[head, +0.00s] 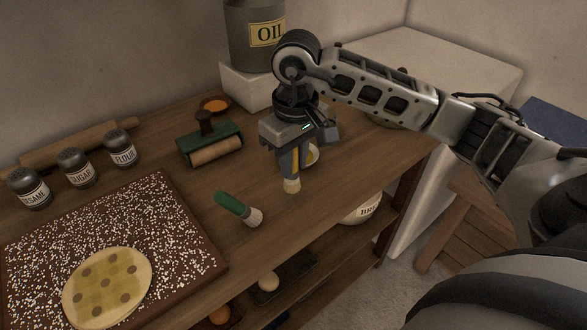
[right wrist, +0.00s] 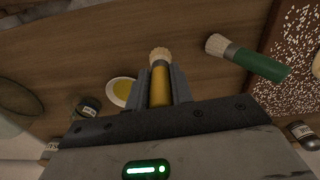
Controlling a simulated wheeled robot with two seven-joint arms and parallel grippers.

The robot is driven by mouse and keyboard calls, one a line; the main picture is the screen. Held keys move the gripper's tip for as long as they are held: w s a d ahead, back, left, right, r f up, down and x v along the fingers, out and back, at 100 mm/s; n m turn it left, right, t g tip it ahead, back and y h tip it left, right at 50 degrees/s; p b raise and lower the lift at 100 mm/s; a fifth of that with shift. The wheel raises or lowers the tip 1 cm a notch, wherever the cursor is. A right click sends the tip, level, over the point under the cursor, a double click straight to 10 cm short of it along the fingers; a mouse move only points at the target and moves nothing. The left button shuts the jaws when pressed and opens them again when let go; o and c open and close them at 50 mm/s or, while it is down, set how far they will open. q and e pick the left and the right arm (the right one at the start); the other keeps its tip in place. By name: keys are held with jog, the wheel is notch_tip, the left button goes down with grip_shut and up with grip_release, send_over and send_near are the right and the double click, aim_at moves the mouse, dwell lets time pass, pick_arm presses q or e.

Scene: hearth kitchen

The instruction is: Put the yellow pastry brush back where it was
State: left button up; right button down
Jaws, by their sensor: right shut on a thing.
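The yellow pastry brush (head: 295,164) has a yellow handle and pale bristles. My right gripper (head: 288,165) is shut on its handle and holds it upright, bristles down, over the right part of the wooden counter. In the right wrist view the yellow brush (right wrist: 160,84) sits between the two fingers of the right gripper (right wrist: 160,88). I cannot tell whether the bristles touch the counter. A green-handled brush (head: 235,206) lies on the counter to the left of it. My left gripper is not in view.
A small white dish with yellow contents (head: 312,155) stands just behind the held brush. A green roller tool (head: 210,145), a speckled board (head: 180,240) with a dotted flat dough, and several labelled jars (head: 75,167) lie left. The OIL canister (head: 245,40) stands behind.

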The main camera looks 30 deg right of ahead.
aim_at(294, 171)
notch_tip(294, 171, down, 2)
jog(key=shift+f+p, duration=0.25)
jog(key=shift+p, duration=0.05)
jog(key=shift+f, duration=0.2)
jog(key=shift+f+b, duration=0.25)
jog(key=shift+b, duration=0.1)
jog(key=c, duration=1.2)
grip_release()
jog(key=shift+r, duration=0.1)
jog(key=shift+c, duration=0.2)
